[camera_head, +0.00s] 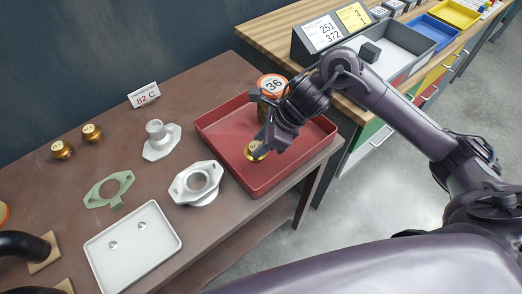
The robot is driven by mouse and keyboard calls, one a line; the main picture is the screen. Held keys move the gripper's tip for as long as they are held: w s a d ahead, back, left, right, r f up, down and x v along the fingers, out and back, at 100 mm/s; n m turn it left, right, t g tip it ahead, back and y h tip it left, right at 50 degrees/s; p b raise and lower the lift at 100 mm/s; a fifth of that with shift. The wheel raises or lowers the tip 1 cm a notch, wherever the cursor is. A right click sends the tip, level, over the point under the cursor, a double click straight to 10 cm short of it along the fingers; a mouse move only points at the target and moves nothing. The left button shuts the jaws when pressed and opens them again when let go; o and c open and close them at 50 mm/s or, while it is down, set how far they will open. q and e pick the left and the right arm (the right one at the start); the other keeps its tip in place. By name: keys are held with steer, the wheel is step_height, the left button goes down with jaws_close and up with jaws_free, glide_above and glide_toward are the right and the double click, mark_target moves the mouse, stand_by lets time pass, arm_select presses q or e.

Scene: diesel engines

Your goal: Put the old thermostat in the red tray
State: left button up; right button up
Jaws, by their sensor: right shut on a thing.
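The red tray (225,133) sits at the right end of the brown table. My right gripper (260,146) reaches down over the tray. It is shut on a small brass-coloured thermostat (255,153), partly covered by the fingers. The thermostat is within the tray's outline; I cannot tell whether it touches the tray floor. Two other brass-coloured thermostats, one (62,149) and another (92,132), stand on the table at the left. My left gripper is not in view.
A grey metal housing (196,183), a smaller housing (161,140), a green gasket (108,188) and a white tray (133,248) with two small parts lie left of the red tray. An "82 C" card (144,95) stands behind. A wooden bench (262,37) with bins stands at right.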

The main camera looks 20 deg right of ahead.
step_height(320, 180, down, 3)
steer(key=shift+f, duration=0.2)
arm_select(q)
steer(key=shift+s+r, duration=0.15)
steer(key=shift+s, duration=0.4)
arm_select(e)
steer(key=shift+f, duration=0.25)
steer(key=shift+f, duration=0.15)
steer(key=o, duration=1)
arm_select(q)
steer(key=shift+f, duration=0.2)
